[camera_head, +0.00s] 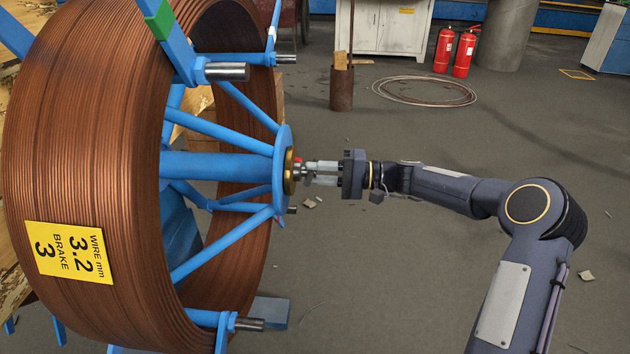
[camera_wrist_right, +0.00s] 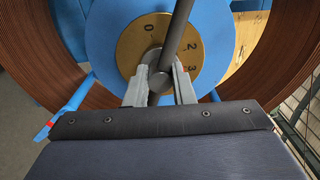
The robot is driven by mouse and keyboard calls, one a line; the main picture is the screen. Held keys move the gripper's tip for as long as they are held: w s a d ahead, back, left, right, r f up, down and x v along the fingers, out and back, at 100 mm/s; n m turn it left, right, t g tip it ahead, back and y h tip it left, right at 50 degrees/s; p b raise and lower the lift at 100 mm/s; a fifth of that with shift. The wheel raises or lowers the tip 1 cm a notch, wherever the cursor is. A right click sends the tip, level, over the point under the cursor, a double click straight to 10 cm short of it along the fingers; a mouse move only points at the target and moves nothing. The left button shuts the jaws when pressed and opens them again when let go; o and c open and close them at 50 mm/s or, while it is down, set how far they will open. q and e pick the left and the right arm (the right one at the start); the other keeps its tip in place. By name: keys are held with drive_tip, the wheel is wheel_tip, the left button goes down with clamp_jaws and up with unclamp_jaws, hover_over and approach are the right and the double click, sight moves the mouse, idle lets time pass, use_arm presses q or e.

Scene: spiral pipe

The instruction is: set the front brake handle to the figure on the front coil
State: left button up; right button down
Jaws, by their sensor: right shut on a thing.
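The front coil (camera_head: 90,150) of copper wire fills the left of the head view, on a blue spoked reel. Its yellow label (camera_head: 69,252) is turned sideways and reads WIRE mm 3.2, BRAKE 3. A brass dial (camera_head: 289,171) sits at the reel's hub; in the wrist view the dial (camera_wrist_right: 130,50) shows 0, 2 and 3. The dark grey brake handle (camera_wrist_right: 180,25) crosses it, pointing up between 0 and 2, hiding the dial there. My right gripper (camera_head: 308,172) is shut on the handle; its fingers also show in the wrist view (camera_wrist_right: 160,85). My left gripper is out of view.
Blue reel arms with steel pins (camera_head: 225,71) stick out above and below the hub. Grey floor (camera_head: 400,290) lies open around my right arm. A wire ring (camera_head: 424,90), a rusty post (camera_head: 341,88) and red extinguishers (camera_head: 463,53) are farther back.

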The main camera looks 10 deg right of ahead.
drive_tip(key=shift+f+n+b, duration=0.1)
drive_tip(key=shift+n+b, duration=0.2)
drive_tip(key=shift+n, duration=0.1)
drive_tip(key=c, duration=1.2)
unclamp_jaws()
drive_tip(key=shift+c, duration=0.2)
drive_tip(key=p+v, duration=0.2)
drive_tip(key=v, duration=0.5)
drive_tip(key=shift+s+d, duration=0.15)
drive_tip(key=shift+d, duration=0.2)
